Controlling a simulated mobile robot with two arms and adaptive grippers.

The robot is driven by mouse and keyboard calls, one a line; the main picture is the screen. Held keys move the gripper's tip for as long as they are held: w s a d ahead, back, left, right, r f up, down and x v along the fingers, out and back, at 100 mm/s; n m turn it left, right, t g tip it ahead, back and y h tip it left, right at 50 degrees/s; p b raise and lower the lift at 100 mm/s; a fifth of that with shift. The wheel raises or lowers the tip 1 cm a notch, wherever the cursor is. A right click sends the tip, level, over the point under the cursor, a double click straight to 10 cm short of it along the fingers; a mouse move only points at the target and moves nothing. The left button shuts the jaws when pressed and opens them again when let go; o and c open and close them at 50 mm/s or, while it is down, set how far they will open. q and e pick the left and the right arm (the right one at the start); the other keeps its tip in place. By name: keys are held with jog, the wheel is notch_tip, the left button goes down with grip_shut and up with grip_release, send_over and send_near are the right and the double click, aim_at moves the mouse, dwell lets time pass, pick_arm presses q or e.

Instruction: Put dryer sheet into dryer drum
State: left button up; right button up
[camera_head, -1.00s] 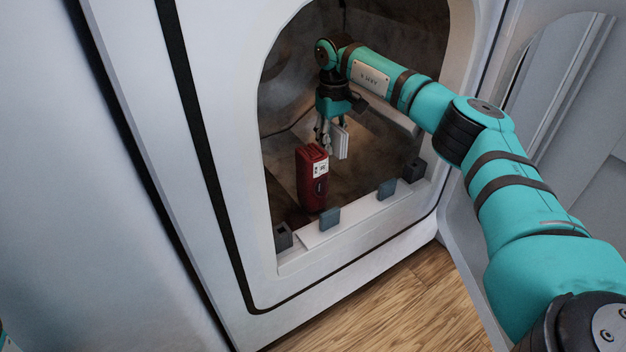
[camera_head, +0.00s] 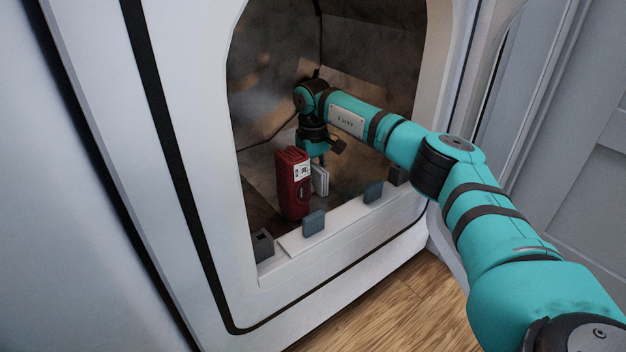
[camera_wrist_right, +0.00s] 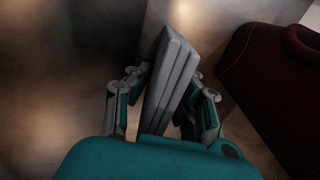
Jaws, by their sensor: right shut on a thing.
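My right gripper (camera_head: 317,160) is inside the dryer drum (camera_head: 275,80), low over its floor. It is shut on the dryer sheet (camera_head: 320,180), a thin pale grey slab held upright. In the right wrist view the dryer sheet (camera_wrist_right: 172,82) stands tilted between the two fingers of the gripper (camera_wrist_right: 165,105). In the head view the fingers are mostly hidden. I cannot tell whether the sheet touches the drum floor. My left gripper is in neither view.
A dark red bottle (camera_head: 291,186) with a white label stands in the drum just left of the sheet. The white front sill (camera_head: 345,233) carries several grey blocks. The open door (camera_head: 447,262) is on the right, behind my arm. Wood floor (camera_head: 375,315) lies below.

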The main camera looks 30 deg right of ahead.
aim_at(313, 164)
jog(key=o, duration=0.8)
jog(key=shift+c, duration=0.2)
jog(key=shift+r, duration=0.1)
notch_tip(313, 164, up, 10)
jog(key=p, duration=0.7)
jog(key=shift+r, duration=0.25)
jog(key=shift+r+p, duration=0.3)
jog(key=shift+r, duration=0.45)
